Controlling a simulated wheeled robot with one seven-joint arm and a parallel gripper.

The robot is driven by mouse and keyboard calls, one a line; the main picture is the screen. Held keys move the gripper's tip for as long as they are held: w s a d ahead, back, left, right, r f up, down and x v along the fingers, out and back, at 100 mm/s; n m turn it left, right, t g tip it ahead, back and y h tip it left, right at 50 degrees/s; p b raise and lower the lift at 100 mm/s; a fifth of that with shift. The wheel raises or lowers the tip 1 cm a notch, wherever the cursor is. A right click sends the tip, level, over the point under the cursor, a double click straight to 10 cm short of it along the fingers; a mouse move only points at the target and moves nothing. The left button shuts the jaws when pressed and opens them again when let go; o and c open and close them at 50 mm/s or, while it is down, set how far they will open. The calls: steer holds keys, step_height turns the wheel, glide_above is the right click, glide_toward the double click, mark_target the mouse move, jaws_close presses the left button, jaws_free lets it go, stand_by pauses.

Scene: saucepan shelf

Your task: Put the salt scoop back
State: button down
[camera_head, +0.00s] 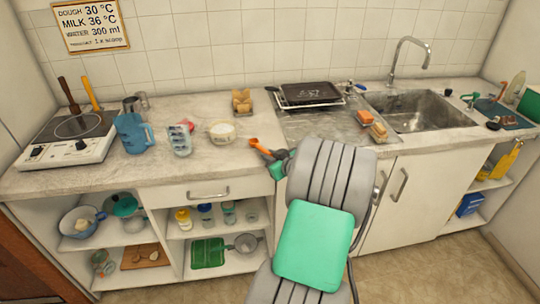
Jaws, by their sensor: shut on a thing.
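An orange scoop (259,147) is over the counter's front part, its rounded end toward the upper left. My gripper (271,156) is shut on its handle end, which is partly hidden by the fingers. I cannot tell how high above the counter the scoop is. A round bowl (221,137) of white grains stands to the left of the scoop, apart from it. Whether the grains are salt cannot be told.
A blue jug (132,134), a pale upright rack (180,142) and a hotplate (72,137) stand on the left. A small wooden box (241,103) is behind. Bare counter (215,165) lies in front of the bowl.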

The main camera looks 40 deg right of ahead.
steer(key=shift+f+b, duration=0.2)
steer(key=shift+b, duration=0.1)
steer(key=c, duration=1.4)
jaws_free()
steer(key=shift+r, duration=0.1)
